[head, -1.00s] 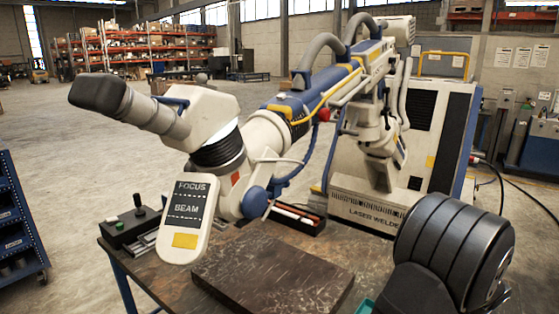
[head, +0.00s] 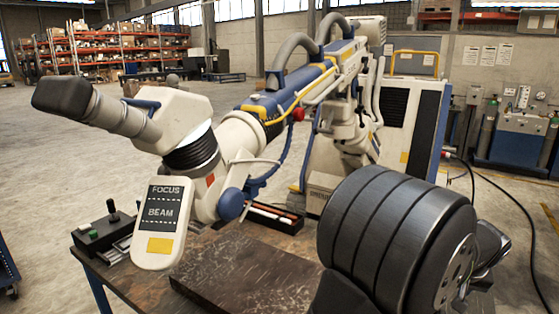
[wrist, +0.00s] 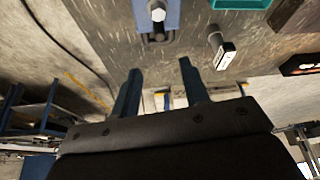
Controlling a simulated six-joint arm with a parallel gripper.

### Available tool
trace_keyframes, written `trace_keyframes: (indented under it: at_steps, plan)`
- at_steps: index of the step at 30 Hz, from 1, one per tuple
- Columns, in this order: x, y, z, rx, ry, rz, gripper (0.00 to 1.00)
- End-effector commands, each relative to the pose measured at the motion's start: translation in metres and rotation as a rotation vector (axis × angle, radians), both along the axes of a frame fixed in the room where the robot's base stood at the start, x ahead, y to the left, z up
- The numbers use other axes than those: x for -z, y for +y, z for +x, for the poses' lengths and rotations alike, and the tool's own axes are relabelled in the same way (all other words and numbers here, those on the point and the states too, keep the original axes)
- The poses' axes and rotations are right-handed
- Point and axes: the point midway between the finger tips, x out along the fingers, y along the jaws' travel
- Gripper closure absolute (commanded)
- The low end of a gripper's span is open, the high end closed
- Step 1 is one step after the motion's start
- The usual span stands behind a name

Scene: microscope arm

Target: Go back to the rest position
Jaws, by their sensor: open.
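My gripper (wrist: 158,74) is open, with nothing between its two dark fingers in the wrist view. It is over or near the edge of the worktable (wrist: 185,55). The head view does not show the fingers; my own dark ribbed arm part fills its lower right. The microscope arm (head: 195,125) stands over the table in the head view, with its dark eyepiece at the left and a FOCUS/BEAM panel (head: 160,222) hanging in front.
In the wrist view, a blue fixture with a bolt (wrist: 157,14), a small black-and-white part (wrist: 222,48) and a teal tray (wrist: 240,4) lie on the table. A dark slab (head: 245,275) and a control box (head: 103,232) show in the head view.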

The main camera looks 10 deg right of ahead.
Motion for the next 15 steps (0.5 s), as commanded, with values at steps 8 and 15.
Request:
trace_keyframes:
  at_steps: [8,15]
  plan:
    - [-0.009,0.003,-0.004,0.0,0.002,0.005,0.59]
    - [0.036,-0.007,0.012,0.001,0.001,0.005,0.59]
